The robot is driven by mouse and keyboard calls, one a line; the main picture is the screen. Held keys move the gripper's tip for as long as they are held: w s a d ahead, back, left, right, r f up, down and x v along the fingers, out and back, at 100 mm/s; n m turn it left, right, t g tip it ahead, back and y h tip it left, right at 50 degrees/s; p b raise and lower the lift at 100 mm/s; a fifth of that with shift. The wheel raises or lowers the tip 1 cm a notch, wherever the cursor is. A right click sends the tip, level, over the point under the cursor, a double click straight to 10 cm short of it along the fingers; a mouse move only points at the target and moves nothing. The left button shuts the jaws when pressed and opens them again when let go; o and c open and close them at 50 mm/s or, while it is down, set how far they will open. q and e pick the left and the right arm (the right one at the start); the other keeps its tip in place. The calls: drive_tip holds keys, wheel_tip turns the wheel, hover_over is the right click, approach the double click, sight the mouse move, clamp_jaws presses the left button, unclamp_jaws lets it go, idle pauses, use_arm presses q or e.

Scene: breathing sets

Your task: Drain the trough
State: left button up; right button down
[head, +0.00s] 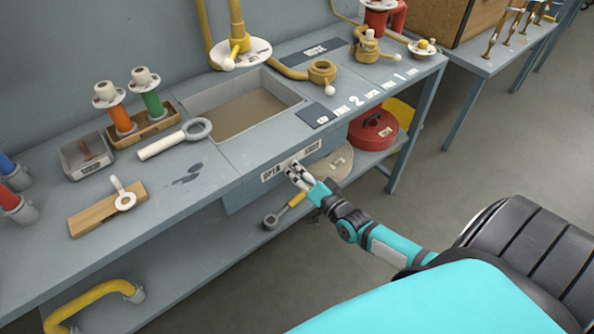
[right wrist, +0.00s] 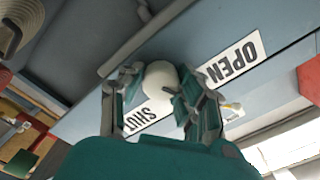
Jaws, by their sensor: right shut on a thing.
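The trough (head: 284,88) is a rectangular grey basin sunk in the bench, with a flat brownish surface inside; I cannot tell whether that is liquid or the bottom. On the front panel below it are an OPEN label (head: 271,173) and a SHUT label (head: 313,146). My right gripper (head: 298,173) is at this panel, between the two labels. In the right wrist view its fingers (right wrist: 155,95) are closed around a white ball knob (right wrist: 161,76), between the SHUT label (right wrist: 149,113) and the OPEN label (right wrist: 233,62). My left gripper is not in view.
A wooden board with a white-ringed part (head: 124,200), a grey tray (head: 88,157) and a white-handled ring tool (head: 175,139) lie left of the trough. Yellow pipework (head: 238,45) stands behind it. A red lidded pot (head: 373,131) sits on the lower shelf.

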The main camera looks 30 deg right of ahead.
drive_tip(key=c, duration=0.9)
unclamp_jaws()
drive_tip(key=s+d, duration=0.1)
drive_tip(key=s, duration=1.1)
drive_tip(key=s+a+f+n+g+h, duration=0.1)
drive_tip(key=s+f+n+g, duration=0.3)
drive_tip(key=f, duration=1)
drive_tip(key=s+a+f+n+g, duration=0.15)
drive_tip(key=s+f+g, duration=0.4)
drive_tip(key=f, duration=0.85)
drive_tip(key=s+a+f+n+g, duration=0.2)
drive_tip(key=s+f, duration=0.2)
drive_tip(key=s, duration=0.3)
drive_tip(key=s+a+f+n+g, duration=0.2)
drive_tip(key=s+f, duration=0.3)
drive_tip(key=s, duration=0.3)
drive_tip(key=s+a+f+n+g+p, duration=0.1)
drive_tip(key=s+a+f+n+g, duration=0.2)
drive_tip(key=s+f, duration=0.2)
drive_tip(key=s, duration=0.2)
drive_tip(key=shift+s+a+h, duration=0.3)
drive_tip(key=shift+s, duration=0.05)
